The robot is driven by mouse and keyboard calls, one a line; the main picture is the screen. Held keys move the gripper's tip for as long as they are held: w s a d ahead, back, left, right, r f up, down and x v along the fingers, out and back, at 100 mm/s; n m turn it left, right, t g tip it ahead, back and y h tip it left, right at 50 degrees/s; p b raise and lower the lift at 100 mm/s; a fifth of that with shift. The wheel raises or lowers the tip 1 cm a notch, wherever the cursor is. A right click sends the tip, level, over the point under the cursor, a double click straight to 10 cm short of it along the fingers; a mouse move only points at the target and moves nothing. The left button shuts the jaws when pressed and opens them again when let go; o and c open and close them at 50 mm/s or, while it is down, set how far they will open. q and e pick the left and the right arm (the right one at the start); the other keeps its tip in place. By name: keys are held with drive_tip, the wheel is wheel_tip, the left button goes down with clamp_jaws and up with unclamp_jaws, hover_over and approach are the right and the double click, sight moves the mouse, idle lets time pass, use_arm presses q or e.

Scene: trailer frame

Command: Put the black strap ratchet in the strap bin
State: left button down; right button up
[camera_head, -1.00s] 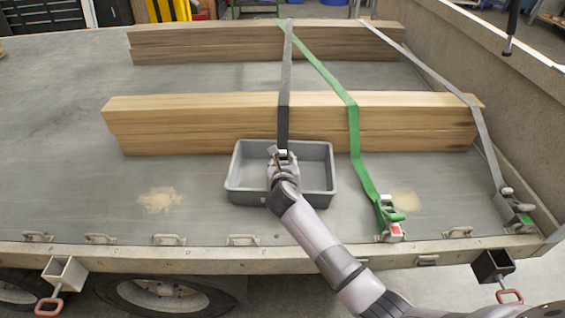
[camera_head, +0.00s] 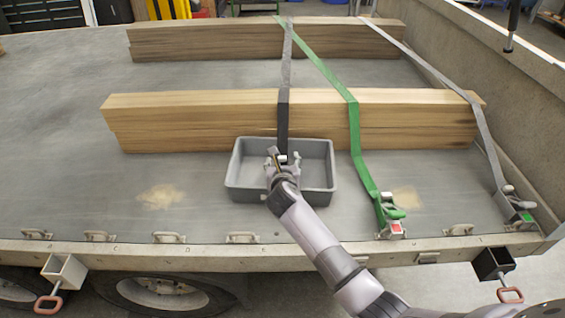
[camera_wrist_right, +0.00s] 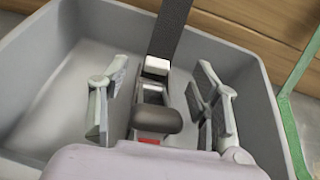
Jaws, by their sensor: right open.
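The black strap (camera_head: 283,125) hangs over the near lumber stack into the grey strap bin (camera_head: 232,172). Its ratchet (camera_wrist_right: 155,118), with a dark rounded handle, a metal buckle and a red label, lies inside the bin's outline in the right wrist view. My right gripper (camera_head: 283,160) is over the bin. In the wrist view its two fingers (camera_wrist_right: 162,78) are spread open on either side of the ratchet, with visible gaps. Whether the ratchet rests on the bin floor is hard to tell. My left gripper is not in view.
A green strap (camera_head: 356,135) with its ratchet (camera_head: 390,212) runs right of the bin. A grey strap (camera_head: 484,135) with its ratchet (camera_head: 515,203) lies by the side wall. Two lumber stacks cross the trailer bed.

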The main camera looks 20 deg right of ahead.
drive_tip(key=shift+r, duration=0.1)
drive_tip(key=shift+r, duration=0.35)
drive_tip(key=shift+s+a+r+p, duration=0.1)
drive_tip(key=shift+s+r+p, duration=0.1)
drive_tip(key=shift+r+p, duration=0.15)
drive_tip(key=v, duration=1.1)
drive_tip(key=shift+s+p, duration=0.3)
